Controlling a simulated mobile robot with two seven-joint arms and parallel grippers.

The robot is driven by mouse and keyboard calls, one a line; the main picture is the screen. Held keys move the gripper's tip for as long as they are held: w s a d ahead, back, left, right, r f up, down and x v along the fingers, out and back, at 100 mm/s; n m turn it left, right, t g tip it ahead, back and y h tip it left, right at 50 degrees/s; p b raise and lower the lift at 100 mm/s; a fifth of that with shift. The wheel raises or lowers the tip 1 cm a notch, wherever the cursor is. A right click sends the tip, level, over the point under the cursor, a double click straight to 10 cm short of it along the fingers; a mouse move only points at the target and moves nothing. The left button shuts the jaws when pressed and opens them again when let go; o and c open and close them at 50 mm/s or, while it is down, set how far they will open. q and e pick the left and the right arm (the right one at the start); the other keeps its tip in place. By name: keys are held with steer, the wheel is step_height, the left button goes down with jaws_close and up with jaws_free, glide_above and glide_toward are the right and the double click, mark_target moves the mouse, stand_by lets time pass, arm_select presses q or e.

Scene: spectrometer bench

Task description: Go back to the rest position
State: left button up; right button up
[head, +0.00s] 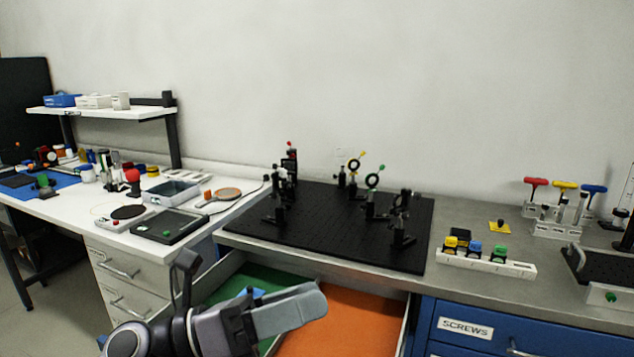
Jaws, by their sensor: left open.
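My left gripper (255,290) is in the lower middle of the head view, open. It hangs in the air over an open drawer (403,335) at the bench front. No object shows between its fingers. The drawer has a green lining (275,283) on the left and an orange lining (350,318) on the right. A small blue thing (258,293) shows behind the gripper, partly hidden. My right gripper is not in view.
A black breadboard (320,235) with several optic mounts stands on the grey bench behind the drawer. A white holder (485,262) with coloured parts is to its right. A blue cabinet (480,335) marked SCREWS is lower right. A cluttered white desk (75,212) is at left.

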arm_select(q)
steer(key=w+a+n+t+y, duration=0.4)
steer(key=a+n+t+y, duration=0.4)
steer(key=n+t, duration=0.95)
steer(key=s+a+f+n+g+y, duration=0.1)
steer(key=a+f+n+g+y, duration=0.2)
steer(key=a+f+n+y, duration=0.35)
steer(key=s+a+f+n+g+y, duration=0.1)
steer(key=a+f+n+g+y, duration=0.25)
steer(key=f+n, duration=0.5)
steer(key=s+a+f+n+g+y, duration=0.1)
steer(key=s+a+f+n+g, duration=0.1)
steer(key=s+f+n+g, duration=0.65)
steer(key=s+a+f+n+g+y, duration=0.1)
steer(key=s+f+g, duration=0.35)
steer(key=s, duration=0.85)
steer(key=w+d+f+t+h+b, duration=0.1)
steer(key=w+f+t+b, duration=0.1)
steer(key=f, duration=0.5)
steer(key=w+d+f+t+h+b, duration=0.1)
steer(key=w+d+f+t+b, duration=0.1)
steer(key=w+f+t, duration=0.2)
step_height(320, 180, down, 4)
steer(key=shift+f+t, duration=0.1)
steer(key=shift+t, duration=0.9)
steer(key=shift+w, duration=0.15)
